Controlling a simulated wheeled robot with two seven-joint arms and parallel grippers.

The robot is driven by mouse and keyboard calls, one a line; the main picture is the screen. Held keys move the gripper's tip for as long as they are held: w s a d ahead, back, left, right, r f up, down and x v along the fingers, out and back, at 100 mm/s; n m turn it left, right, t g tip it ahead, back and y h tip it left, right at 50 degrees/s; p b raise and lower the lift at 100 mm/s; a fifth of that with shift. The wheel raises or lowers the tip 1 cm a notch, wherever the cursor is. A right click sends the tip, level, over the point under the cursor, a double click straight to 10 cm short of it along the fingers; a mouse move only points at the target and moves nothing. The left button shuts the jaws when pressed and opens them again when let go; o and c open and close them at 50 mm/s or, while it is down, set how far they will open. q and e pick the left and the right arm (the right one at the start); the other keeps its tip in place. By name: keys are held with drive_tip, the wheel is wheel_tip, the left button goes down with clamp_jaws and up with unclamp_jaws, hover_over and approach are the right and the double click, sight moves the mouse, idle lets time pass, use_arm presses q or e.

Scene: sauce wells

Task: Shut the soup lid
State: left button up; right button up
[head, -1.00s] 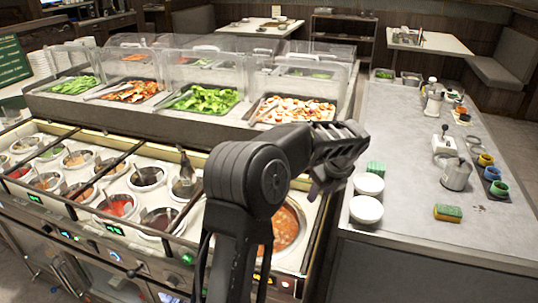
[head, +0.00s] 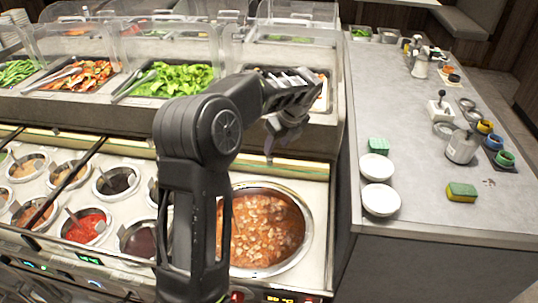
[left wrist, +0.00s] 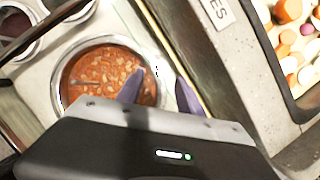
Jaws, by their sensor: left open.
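The round soup well (head: 306,252) is uncovered in the head view, full of orange-brown soup (head: 262,228) with pale chunks. My left arm hides part of its left side. The well also shows in the left wrist view (left wrist: 57,82). I cannot make out a lid in either view. My left gripper (head: 282,140) is open and empty, above and behind the well near the salad counter's front. In the left wrist view its two fingers (left wrist: 160,92) are apart, with one overlapping the soup's right part. My right gripper is in neither view.
Several smaller sauce wells (head: 88,225) lie left of the soup. The raised salad counter (head: 120,118) with clear covers stands behind. The grey side counter (head: 415,150) on the right holds white bowls (head: 380,199), a sponge (head: 461,192) and a metal jug (head: 462,146).

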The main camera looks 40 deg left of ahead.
sight(270, 158)
use_arm(q)
drive_tip(key=shift+p+x, duration=0.65)
drive_tip(key=shift+x, duration=3.3)
drive_tip(key=shift+a, duration=0.1)
drive_tip(key=shift+c, duration=0.4)
clamp_jaws()
